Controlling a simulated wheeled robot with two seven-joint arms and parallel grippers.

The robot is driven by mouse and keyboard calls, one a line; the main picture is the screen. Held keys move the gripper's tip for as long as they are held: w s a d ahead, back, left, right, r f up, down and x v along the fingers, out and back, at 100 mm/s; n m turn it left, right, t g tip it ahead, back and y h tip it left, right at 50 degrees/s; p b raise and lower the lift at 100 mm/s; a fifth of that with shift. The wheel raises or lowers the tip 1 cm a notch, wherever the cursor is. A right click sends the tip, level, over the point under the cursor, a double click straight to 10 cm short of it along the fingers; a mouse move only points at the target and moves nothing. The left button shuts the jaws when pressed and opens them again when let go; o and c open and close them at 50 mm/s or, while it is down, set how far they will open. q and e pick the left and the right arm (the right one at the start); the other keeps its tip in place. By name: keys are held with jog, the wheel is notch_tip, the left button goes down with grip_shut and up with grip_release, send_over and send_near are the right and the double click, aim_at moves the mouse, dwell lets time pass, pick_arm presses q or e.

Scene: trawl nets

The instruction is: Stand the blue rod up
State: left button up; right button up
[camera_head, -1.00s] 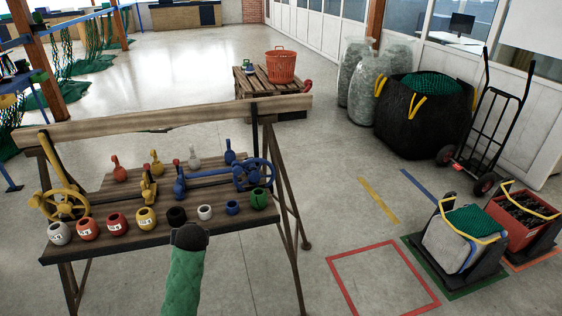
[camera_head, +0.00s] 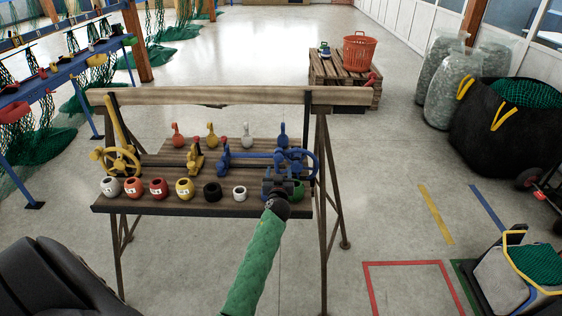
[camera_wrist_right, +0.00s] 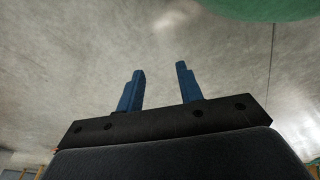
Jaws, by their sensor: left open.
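The blue rod (camera_head: 255,155) lies about level along the right half of the wooden rack, joined to a blue stand at its left. A blue handwheel (camera_head: 312,165) is at its right end. My left gripper (camera_head: 279,176) is open in front of the rod's right part, over the front row of pots, and hides part of the blue parts behind it. I cannot tell whether it touches the rod. My right gripper (camera_wrist_right: 160,70) shows in the right wrist view, open and empty, with bare floor behind it.
A yellow rod (camera_head: 115,122) stands tilted by a yellow handwheel (camera_head: 119,162) at the rack's left. Several coloured pots line the front edge, including a black one (camera_head: 212,192). A wooden rail (camera_head: 210,96) crosses behind. Knobbed pieces stand at the back.

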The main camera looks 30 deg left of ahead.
aim_at(279, 160)
pick_arm(q)
jog(key=shift+p+x, duration=1.2)
jog(key=shift+x, duration=2.35)
pick_arm(e)
jog(key=shift+s+d+f, duration=0.35)
jog(key=shift+s+f, duration=0.2)
jog(key=shift+f, duration=0.1)
jog(key=shift+s+d+f, duration=0.35)
jog(key=shift+s+f, duration=0.15)
jog(key=shift+f, duration=0.15)
jog(key=shift+s+d+f, duration=0.35)
jog(key=shift+s+f, duration=0.2)
jog(key=shift+f, duration=0.1)
pick_arm(q)
jog(key=shift+s+a, duration=0.1)
jog(key=shift+a, duration=0.1)
grip_shut()
pick_arm(e)
jog(key=shift+w+d, duration=0.1)
jog(key=shift+w, duration=0.05)
